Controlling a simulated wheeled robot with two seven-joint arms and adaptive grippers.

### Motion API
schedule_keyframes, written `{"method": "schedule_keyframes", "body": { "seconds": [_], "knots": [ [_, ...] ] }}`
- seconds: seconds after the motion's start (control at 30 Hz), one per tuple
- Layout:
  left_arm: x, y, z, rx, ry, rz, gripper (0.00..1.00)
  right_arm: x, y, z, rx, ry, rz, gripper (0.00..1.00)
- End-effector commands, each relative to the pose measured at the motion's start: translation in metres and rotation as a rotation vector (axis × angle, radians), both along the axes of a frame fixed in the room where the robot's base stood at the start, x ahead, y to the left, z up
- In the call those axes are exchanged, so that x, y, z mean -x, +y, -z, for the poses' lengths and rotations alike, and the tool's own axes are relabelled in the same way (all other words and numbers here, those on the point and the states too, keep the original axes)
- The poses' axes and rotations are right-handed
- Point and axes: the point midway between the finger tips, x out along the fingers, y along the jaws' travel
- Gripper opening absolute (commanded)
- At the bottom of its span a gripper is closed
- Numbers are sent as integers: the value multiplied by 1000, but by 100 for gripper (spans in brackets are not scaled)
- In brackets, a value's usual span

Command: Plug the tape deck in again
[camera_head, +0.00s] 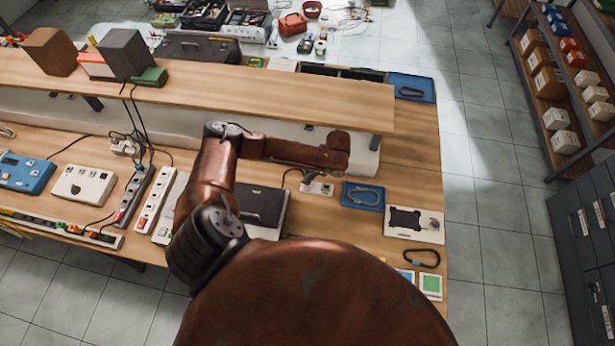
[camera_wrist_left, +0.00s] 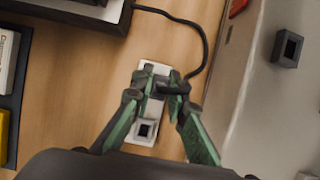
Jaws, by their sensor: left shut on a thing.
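My left gripper (camera_wrist_left: 163,88) is shut on a black plug (camera_wrist_left: 175,88) over a white double socket block (camera_wrist_left: 150,71). The plug is at the block's upper end; I cannot tell whether it is seated. The lower socket opening (camera_wrist_left: 145,129) is empty. The black cord (camera_wrist_left: 205,47) runs from the plug to a dark device at the upper left, likely the tape deck (camera_wrist_left: 60,12). In the head view the tape deck (camera_head: 263,207) lies flat on the bench, partly behind my left arm, and the socket block (camera_head: 318,188) shows just below the wrist. My right gripper is not seen.
A wooden shelf (camera_head: 230,90) runs above the bench behind my arm. Power strips (camera_head: 152,200) and a blue instrument (camera_head: 25,172) stand to the left. A blue tray (camera_head: 363,196) lies right of the socket block. A wall piece (camera_wrist_left: 287,48) is at the right of the wrist view.

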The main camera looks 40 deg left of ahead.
Motion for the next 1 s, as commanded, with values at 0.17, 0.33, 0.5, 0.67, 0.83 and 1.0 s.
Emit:
{"method": "schedule_keyframes", "body": {
  "seconds": [0.17, 0.33, 0.5, 0.67, 0.83, 1.0],
  "knots": [
    [0, 0, 0, 0, 0, 0, 0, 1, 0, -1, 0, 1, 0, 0],
    [0, 0, 0, 0, 0, 0, 0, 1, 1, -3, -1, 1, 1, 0],
    [0, 0, 0, 0, 0, 0, 0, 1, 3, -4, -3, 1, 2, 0],
    [0, 0, 0, 0, 0, 0, 0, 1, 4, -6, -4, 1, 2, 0],
    [1, 1, 0, 0, 1, 0, 0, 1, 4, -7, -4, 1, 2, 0],
    [1, 1, 0, 0, 1, 0, 0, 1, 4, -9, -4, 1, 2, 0]
  ]
}}
